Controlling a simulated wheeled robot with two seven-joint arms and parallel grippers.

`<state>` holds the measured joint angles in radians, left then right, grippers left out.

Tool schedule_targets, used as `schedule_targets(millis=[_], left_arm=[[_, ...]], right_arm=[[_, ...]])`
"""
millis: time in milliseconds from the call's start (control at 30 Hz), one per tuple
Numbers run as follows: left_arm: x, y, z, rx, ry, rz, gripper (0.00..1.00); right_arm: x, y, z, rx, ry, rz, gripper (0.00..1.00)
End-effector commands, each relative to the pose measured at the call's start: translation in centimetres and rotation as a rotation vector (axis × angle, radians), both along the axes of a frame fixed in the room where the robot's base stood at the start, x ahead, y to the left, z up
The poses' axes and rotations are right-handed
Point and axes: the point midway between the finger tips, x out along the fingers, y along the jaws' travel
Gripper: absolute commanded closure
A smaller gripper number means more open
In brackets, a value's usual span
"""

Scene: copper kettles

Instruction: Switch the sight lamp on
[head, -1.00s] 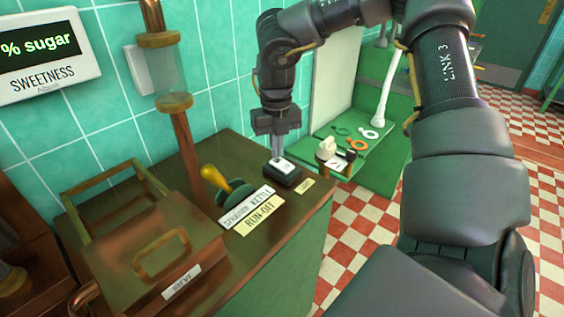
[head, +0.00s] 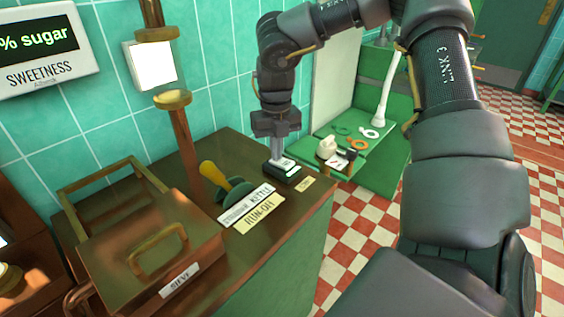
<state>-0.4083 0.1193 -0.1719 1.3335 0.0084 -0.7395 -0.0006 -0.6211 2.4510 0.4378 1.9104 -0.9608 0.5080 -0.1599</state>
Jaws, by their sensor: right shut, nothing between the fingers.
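My right gripper (head: 277,157) is shut and points straight down, its tips at the small black switch box (head: 284,175) on the counter's far right corner. The switch has a white rocker, partly hidden behind the fingertips, with a hint of green at it. The sight lamp panel (head: 154,66) on the tiled wall glows bright white behind the sight glass (head: 172,98). A small yellow label (head: 305,184) lies beside the switch. My left gripper is not in view.
A yellow-handled lever (head: 214,174) stands left of the switch, by the run-off label (head: 259,214). A copper sieve box (head: 150,245) fills the front left of the counter. A green stand (head: 378,172) with small parts lies beyond the counter.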

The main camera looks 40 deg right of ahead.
Motion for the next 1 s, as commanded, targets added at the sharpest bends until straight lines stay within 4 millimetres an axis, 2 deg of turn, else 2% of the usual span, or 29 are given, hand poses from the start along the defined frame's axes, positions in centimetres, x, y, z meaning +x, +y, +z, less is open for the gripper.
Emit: schedule_targets(millis=[167,900,1000], left_arm=[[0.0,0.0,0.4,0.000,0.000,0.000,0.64],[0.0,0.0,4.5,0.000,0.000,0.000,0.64],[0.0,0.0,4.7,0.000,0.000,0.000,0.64]], right_arm=[[-0.1,0.0,0.5,0.000,0.003,0.000,1.00],[0.0,0.0,6.7,0.000,0.002,0.000,1.00],[-0.1,0.0,7.1,0.000,0.002,0.000,1.00]])
